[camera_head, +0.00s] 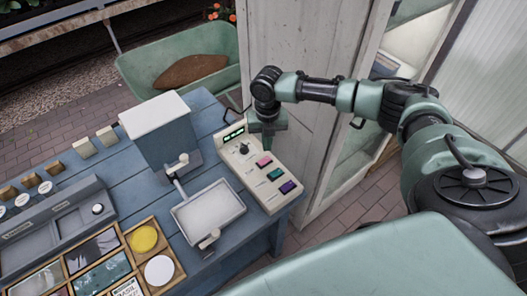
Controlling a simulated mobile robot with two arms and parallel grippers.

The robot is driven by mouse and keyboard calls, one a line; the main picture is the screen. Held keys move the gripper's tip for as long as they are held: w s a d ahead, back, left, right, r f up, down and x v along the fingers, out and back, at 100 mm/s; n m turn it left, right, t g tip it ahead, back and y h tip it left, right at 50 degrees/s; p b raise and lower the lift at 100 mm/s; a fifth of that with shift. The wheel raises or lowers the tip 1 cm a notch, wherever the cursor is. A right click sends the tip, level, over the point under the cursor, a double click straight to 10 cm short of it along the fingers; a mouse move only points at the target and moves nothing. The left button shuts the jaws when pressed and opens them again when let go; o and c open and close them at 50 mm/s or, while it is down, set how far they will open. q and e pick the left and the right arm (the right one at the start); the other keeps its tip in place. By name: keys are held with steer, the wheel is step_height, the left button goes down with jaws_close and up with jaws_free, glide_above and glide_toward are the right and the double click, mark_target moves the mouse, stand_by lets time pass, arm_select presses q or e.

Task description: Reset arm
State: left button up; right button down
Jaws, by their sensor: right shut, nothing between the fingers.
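My right arm comes in from the right and reaches over the right end of the blue table (206,106). My right gripper (267,143) points down above a cream control panel (262,173). It is shut and empty. The panel has a small display, a black knob and pink, green and purple keys. The gripper covers part of the panel's upper right edge; I cannot tell whether it touches it. My left gripper does not show.
Left of the panel stand a grey box with a white lid (155,115) and a white tray (208,207). A wooden divided tray (166,249) lies in front. A green wheelbarrow (150,60) stands behind the table. A pale wooden door (300,45) is close behind my right arm.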

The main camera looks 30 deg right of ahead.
steer(key=shift+r+p, duration=0.6)
steer(key=shift+r, duration=0.3)
steer(key=shift+f, duration=0.1)
